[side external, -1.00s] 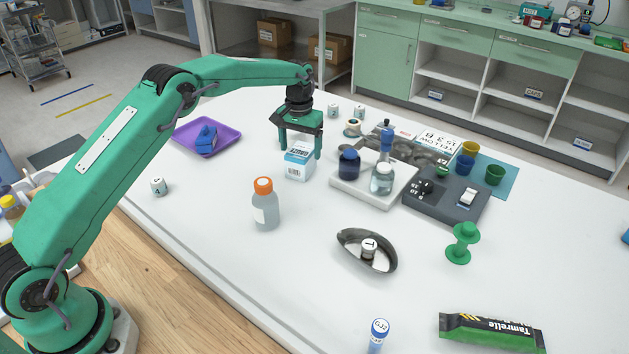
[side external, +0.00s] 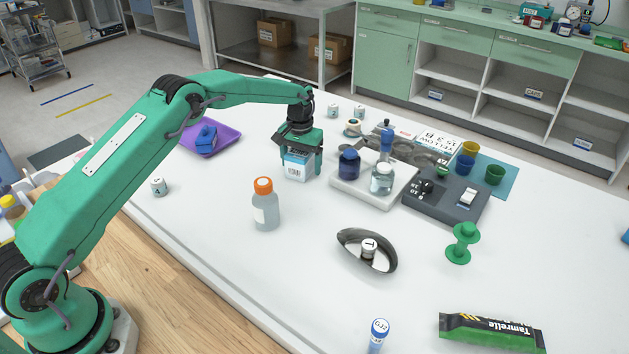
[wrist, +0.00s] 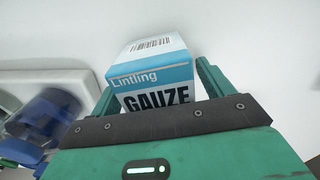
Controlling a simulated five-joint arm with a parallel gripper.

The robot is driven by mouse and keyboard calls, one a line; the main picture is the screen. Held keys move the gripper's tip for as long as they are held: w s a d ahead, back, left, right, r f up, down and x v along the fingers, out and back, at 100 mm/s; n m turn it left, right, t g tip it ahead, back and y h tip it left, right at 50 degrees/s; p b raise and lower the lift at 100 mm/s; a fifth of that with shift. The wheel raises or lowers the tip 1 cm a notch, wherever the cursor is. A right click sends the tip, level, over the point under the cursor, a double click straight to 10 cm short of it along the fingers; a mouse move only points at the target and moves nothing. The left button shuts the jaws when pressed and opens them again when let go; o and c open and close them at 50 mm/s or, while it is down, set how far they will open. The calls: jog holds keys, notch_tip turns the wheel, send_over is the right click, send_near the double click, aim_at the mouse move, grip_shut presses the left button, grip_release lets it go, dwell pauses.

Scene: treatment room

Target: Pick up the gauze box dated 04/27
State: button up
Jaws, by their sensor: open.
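The gauze box (side external: 297,165) is a white and blue carton standing on the white table, left of the white tray. In the wrist view the gauze box (wrist: 150,75) shows "Lintling" and "GAUZE" lettering and a barcode on top. No date can be read on it. My gripper (side external: 301,160) is lowered over the box, with its fingers on either side. In the wrist view my gripper (wrist: 155,85) has a green finger on each side of the box. It is open, and the lower part of the box is hidden by the gripper body.
A white tray (side external: 350,197) with a dark blue jar (side external: 349,163) and a clear jar (side external: 382,179) stands close on the right. An orange-capped bottle (side external: 265,207) stands in front. A purple tray (side external: 222,142) lies to the left.

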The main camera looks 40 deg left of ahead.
jog(key=shift+c, duration=0.2)
jog(key=c, duration=1)
jog(key=shift+c, duration=0.2)
jog(key=shift+r, duration=0.1)
jog(key=shift+r, duration=0.8)
jog(key=r, duration=0.2)
jog(key=shift+s+d+r, duration=0.15)
jog(key=shift+d+r, duration=0.15)
jog(key=shift+r, duration=0.1)
jog(key=s+d+r, duration=0.5)
jog(key=d+r, duration=0.1)
jog(key=d, duration=0.3)
jog(key=shift+d+r, duration=0.25)
jog(key=shift+d, duration=0.1)
jog(key=shift+s, duration=0.1)
